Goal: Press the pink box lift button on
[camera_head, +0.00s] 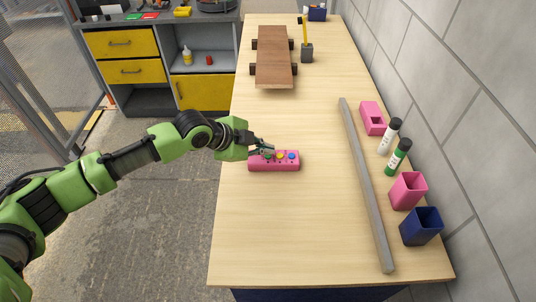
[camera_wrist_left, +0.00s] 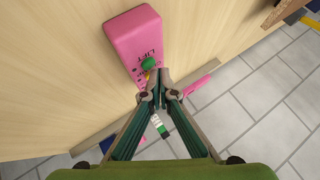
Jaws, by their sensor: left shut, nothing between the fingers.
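A pink button box (camera_head: 273,167) lies on the wooden table, with a green, a yellow and a blue button in a row on top. My left gripper (camera_head: 269,149) is shut and empty, its tips just above the box at the green button. In the left wrist view the pink box (camera_wrist_left: 132,32) bears the word LIFT beside the green button (camera_wrist_left: 149,62). The shut fingertips (camera_wrist_left: 158,77) cover most of the yellow button and hide the blue one. Whether the tips touch a button I cannot tell. My right gripper is not in view.
A long grey bar (camera_head: 365,185) lies right of the box. Behind it are a pink block (camera_head: 372,119), two markers, a pink cup (camera_head: 407,191) and a blue cup (camera_head: 421,227). A wheeled wooden board (camera_head: 273,58) stands at the far end. The table's near part is clear.

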